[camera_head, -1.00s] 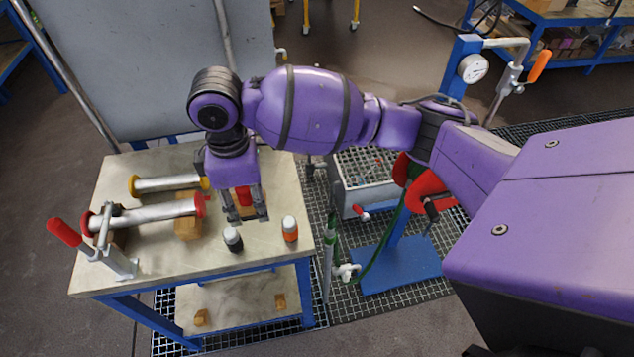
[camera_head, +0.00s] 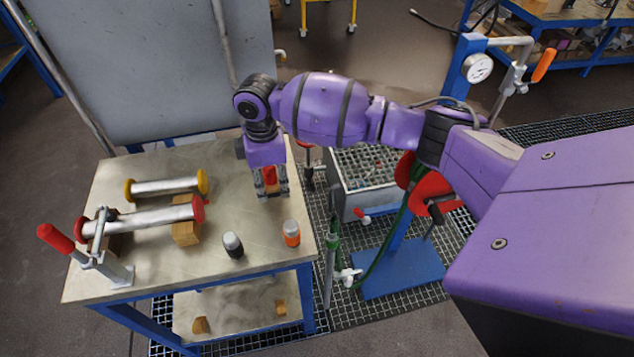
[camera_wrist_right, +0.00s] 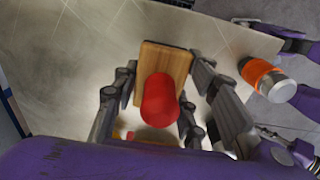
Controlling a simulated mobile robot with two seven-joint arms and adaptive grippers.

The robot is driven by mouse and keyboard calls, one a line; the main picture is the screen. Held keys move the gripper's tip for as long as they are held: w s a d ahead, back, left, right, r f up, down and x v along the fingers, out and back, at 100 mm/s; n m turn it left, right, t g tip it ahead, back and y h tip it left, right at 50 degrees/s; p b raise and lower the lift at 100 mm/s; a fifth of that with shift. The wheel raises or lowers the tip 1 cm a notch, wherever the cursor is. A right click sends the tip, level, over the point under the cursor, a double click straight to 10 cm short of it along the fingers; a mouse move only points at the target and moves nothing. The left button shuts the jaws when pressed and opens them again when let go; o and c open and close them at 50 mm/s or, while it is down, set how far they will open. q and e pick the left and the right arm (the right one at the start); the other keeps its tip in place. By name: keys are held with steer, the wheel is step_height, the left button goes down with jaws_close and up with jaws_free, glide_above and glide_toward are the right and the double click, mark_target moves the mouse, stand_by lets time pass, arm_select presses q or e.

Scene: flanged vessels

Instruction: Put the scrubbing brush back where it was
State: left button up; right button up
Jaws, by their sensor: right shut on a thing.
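The scrubbing brush (camera_head: 270,176) has a red rounded handle and a wooden block. It is at the right part of the worktable, below my right wrist. My right gripper (camera_head: 272,194) is shut on it, with fingers on both sides. In the right wrist view the red handle of the scrubbing brush (camera_wrist_right: 159,100) shows between the fingers, with the wooden block beyond it. I cannot tell whether the brush touches the tabletop.
The tabletop between pipes and brush is clear.

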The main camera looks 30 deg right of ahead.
mark_target(272, 188)
step_height(272, 188, down, 3)
steer(key=shift+w+r, duration=0.1)
steer(key=shift+f, duration=0.2)
steer(key=shift+f, duration=0.1)
steer(key=o, duration=1)
step_height(272, 188, up, 12)
steer(key=shift+f+p, duration=0.2)
steer(key=shift+p, duration=0.1)
steer(key=shift+r, duration=0.35)
